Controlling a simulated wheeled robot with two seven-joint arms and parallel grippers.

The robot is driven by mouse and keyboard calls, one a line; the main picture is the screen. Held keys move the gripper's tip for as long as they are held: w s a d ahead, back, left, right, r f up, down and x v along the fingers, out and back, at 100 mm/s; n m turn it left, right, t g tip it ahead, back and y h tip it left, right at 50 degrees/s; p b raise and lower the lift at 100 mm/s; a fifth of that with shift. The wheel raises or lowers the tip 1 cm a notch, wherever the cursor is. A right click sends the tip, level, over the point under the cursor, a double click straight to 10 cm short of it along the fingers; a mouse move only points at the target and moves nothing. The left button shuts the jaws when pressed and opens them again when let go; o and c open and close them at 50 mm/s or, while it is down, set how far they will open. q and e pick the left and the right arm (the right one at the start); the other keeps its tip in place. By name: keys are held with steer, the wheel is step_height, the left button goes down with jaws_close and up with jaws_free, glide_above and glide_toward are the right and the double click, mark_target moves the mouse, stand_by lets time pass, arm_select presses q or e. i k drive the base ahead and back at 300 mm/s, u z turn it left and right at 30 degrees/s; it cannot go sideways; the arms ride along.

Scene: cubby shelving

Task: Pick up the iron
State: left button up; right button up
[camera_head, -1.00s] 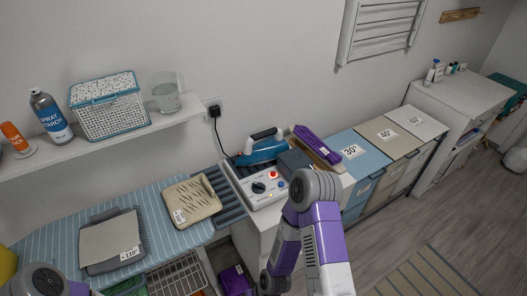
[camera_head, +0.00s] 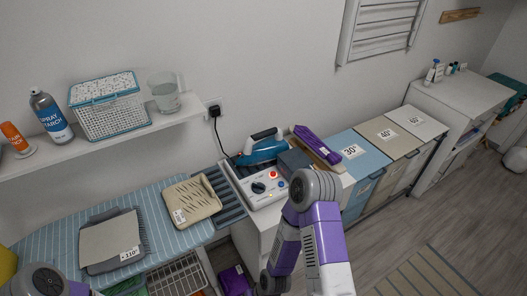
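The iron (camera_head: 262,149) has a blue body and a dark and white handle. It rests at the back of a white control unit (camera_head: 264,185) with a dark knob and a red button, on a cabinet top near the wall. A dark cord runs from near it up to a wall socket. My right arm stands in front of this cabinet, its elbow raised and the links beyond bending downward; its gripper is not visible. Only a bit of my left arm shows at the bottom left; its gripper is not visible.
Beside the iron are a dark grey-blue block (camera_head: 294,161) and a purple object (camera_head: 317,144). A beige pad (camera_head: 192,201) lies to the left on a striped surface (camera_head: 165,232). Labelled bins (camera_head: 352,147) stand right. A wall shelf (camera_head: 100,143) holds a basket (camera_head: 109,107) and a spray can (camera_head: 51,116).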

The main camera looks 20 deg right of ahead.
mark_target(266, 150)
steer(key=z, duration=2.65)
steer(key=i, duration=1.65)
steer(key=u, duration=1.7)
